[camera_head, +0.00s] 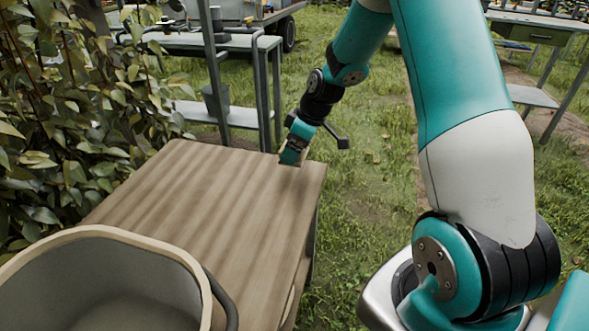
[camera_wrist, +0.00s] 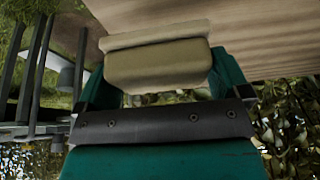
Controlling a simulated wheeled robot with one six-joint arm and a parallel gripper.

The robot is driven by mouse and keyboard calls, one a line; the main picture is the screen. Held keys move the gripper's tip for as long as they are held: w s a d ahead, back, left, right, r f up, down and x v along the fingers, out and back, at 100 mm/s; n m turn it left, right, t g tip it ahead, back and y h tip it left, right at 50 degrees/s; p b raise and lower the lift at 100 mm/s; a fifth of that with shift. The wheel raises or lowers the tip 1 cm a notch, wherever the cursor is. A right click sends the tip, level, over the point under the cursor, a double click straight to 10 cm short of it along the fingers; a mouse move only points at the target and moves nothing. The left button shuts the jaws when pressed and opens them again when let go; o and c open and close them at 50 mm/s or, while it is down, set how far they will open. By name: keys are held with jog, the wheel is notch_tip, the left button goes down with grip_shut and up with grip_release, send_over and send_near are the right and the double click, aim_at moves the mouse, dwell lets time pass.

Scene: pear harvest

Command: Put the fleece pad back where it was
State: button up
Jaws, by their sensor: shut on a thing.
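My gripper (camera_head: 293,155) is over the far right corner of the wooden table (camera_head: 200,195) in the head view. In the wrist view its two teal fingers are shut on a beige, rounded pad (camera_wrist: 158,64), which I take to be the fleece pad. The pad has a paler flat layer along its upper edge in that view. The table top also shows behind it in the wrist view (camera_wrist: 265,35). In the head view the pad is mostly hidden by the gripper. I cannot tell whether the pad touches the table top.
A grey bin with a pale rim (camera_head: 110,235) and a dark handle stands at the table's near left. A leafy bush (camera_head: 60,110) borders the left side. A metal-legged bench (camera_head: 240,42) stands behind. Most of the table top is bare, and grass (camera_head: 370,180) lies to the right.

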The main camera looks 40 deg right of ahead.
aim_at(295, 175)
jog(key=shift+f+b, duration=0.5)
jog(key=shift+f, duration=2.5)
jog(key=shift+f, duration=0.1)
jog(key=o, duration=0.7)
jog(key=shift+c, duration=0.2)
jog(key=p+v, duration=0.3)
jog(key=v, duration=0.9)
jog(key=s+a+r+g+y, duration=0.1)
jog(key=s+a+r, duration=0.25)
jog(key=a, duration=0.35)
jog(key=s+a+r, duration=0.2)
jog(key=a+r, duration=0.2)
jog(key=a, duration=0.4)
jog(key=s+a+r+g, duration=0.1)
jog(key=s+a+r, duration=0.1)
jog(key=s+a, duration=0.4)
jog(key=s+a+r+g, duration=0.1)
jog(key=s+a+r, duration=0.2)
jog(key=s, duration=1)
jog(key=a, duration=0.3)
jog(key=shift+m, duration=0.3)
jog(key=shift+s+a, duration=0.1)
jog(key=shift+a, duration=0.05)
